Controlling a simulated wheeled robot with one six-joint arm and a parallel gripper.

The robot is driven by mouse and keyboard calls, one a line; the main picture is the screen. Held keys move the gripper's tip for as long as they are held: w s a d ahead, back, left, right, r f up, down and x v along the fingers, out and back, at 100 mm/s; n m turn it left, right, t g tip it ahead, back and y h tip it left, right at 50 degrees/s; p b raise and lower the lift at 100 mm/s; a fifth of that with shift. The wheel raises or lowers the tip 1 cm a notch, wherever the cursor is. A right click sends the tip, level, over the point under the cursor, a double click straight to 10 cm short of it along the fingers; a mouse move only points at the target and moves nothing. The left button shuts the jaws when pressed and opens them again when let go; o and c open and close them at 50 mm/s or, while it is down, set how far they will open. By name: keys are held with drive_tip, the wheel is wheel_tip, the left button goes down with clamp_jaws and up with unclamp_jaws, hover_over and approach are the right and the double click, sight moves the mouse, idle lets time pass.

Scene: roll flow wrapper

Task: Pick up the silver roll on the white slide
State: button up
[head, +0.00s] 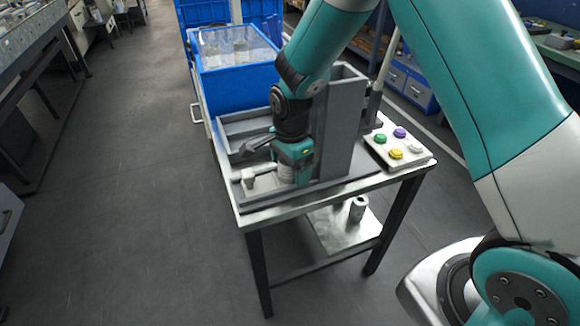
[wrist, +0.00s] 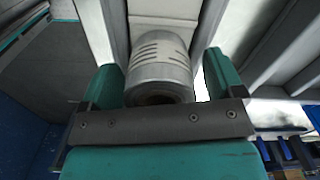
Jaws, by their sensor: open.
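The silver roll (wrist: 160,62) shows large in the wrist view, a pale metallic cylinder with slots in its side and a dark hollow end. It lies on the white slide (wrist: 165,20), which runs away behind it. My gripper (wrist: 164,78) is open, with one teal finger on each side of the roll. Whether the fingers touch the roll I cannot tell. In the head view my gripper (head: 290,168) is low over the machine on the table, and it mostly hides the roll there.
A tall grey machine column (head: 344,120) stands right beside my gripper. A button panel (head: 417,162) with coloured buttons is on the table's right. A blue bin (head: 235,88) stands behind. Another roll (head: 357,208) is on the lower shelf (head: 330,234). The floor at left is clear.

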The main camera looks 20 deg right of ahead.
drive_tip(key=c, duration=1.1)
drive_tip(key=shift+r, duration=0.1)
